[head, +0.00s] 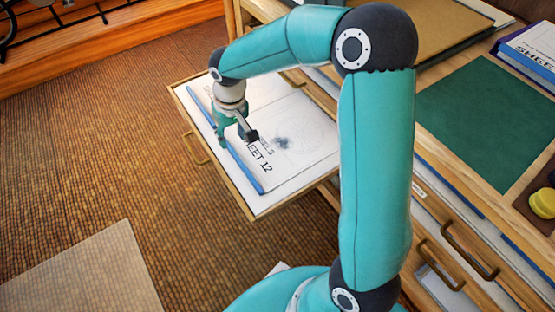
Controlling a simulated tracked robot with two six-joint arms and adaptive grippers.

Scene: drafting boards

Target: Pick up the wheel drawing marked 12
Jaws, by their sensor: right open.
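The wheel drawing (308,128) is a white sheet with a faint round wheel figure and the printed words "SHEET 12". It lies in an open, shallow wooden drawer (262,211), with a long blue strip (248,171) along its left edge. My right gripper (236,143) points down over the blue strip, its jaws apart, with nothing seen held between them. The gripper and wrist hide part of the strip and lettering. I cannot tell whether the fingers touch the strip. My upright right arm link covers the drawer's right side. My left gripper is not in view.
The wooden cabinet's top holds a green mat (488,118), a brown board (425,25), a blue-edged book or sheet stack (530,48) and a yellow round object (542,203). Brass handles (470,262) stick out from the cabinet front. The brown floor (120,150) left of the drawer is clear.

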